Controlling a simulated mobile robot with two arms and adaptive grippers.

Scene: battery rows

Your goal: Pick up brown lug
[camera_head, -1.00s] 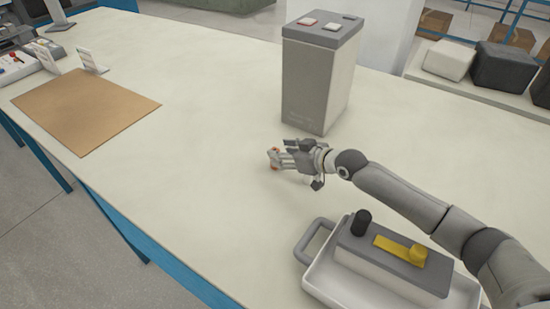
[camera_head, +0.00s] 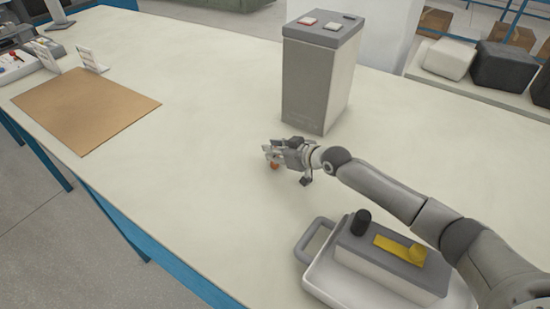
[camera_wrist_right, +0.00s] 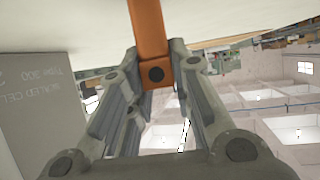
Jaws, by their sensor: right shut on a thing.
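The brown lug (camera_wrist_right: 150,25) is an orange-brown metal strip with a dark round hole near its end. My right gripper (camera_wrist_right: 155,62) is shut on it, with the holed end between the fingertips. In the head view my right gripper (camera_head: 270,155) is over the middle of the table, in front of the tall grey battery cell (camera_head: 318,85). A small orange part of the lug (camera_head: 274,166) shows below the fingertips there. Whether the lug touches the table is hard to tell. My left gripper is not in view.
A white tray (camera_head: 318,277) with a grey-lidded block (camera_head: 385,262), a black post (camera_head: 361,222) and a yellow strip (camera_head: 398,246) sits under my right arm. A brown mat (camera_head: 85,108) lies at the left. The table between mat and gripper is clear.

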